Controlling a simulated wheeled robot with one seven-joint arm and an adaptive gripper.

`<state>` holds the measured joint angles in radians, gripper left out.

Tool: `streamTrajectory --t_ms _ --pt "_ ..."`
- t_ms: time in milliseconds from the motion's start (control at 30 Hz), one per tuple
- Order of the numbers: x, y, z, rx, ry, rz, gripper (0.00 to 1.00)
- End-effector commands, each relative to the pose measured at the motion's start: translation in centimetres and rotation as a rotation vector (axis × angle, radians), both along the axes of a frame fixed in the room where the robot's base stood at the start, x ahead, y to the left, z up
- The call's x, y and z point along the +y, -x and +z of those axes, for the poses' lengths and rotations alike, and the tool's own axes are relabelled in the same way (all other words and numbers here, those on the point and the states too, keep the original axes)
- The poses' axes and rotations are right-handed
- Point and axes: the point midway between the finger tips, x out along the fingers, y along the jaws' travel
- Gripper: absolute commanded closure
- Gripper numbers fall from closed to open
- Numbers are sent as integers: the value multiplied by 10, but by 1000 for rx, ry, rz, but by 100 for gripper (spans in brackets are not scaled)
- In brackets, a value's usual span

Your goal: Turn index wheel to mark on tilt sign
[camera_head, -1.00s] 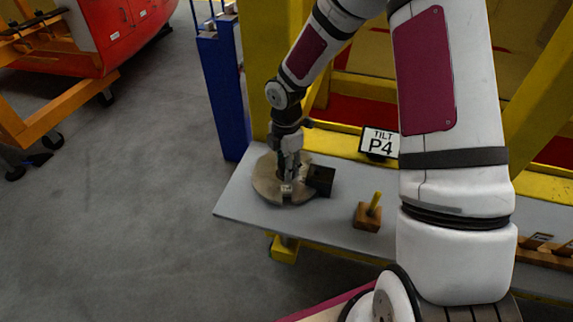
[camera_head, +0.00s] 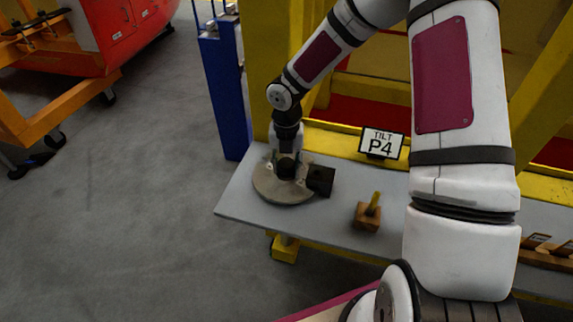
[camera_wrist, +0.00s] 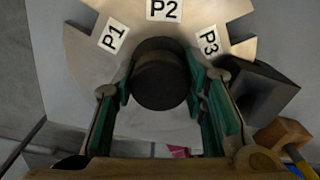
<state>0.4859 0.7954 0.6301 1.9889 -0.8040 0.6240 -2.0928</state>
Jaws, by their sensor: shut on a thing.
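The index wheel (camera_head: 278,194) is a flat tan-grey notched disc on the grey table. In the wrist view the wheel (camera_wrist: 138,32) shows labels P1, P2 and P3 along its far side, with P2 near the middle. My gripper (camera_head: 286,165) is over the wheel's centre. In the wrist view the green-padded fingers of my gripper (camera_wrist: 160,88) are shut on the dark round knob (camera_wrist: 161,76) at its hub. A black block (camera_head: 320,181) stands at the wheel's right edge, also in the wrist view (camera_wrist: 264,92). No P4 label is readable on the wheel.
A wooden block with a yellow peg (camera_head: 368,214) stands on the grey table (camera_head: 240,205) to the right. A yellow frame rises behind the table and a blue post (camera_head: 222,90) stands at the left. Floor is clear left of the table.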

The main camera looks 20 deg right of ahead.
Motion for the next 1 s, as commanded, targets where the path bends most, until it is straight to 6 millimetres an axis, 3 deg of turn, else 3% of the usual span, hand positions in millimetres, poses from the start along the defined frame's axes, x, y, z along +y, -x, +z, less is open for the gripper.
streamTrajectory --t_ms 400,1000 --pt "0 0 0 0 -1 252 100" --pt "0 0 0 0 -1 315 100"
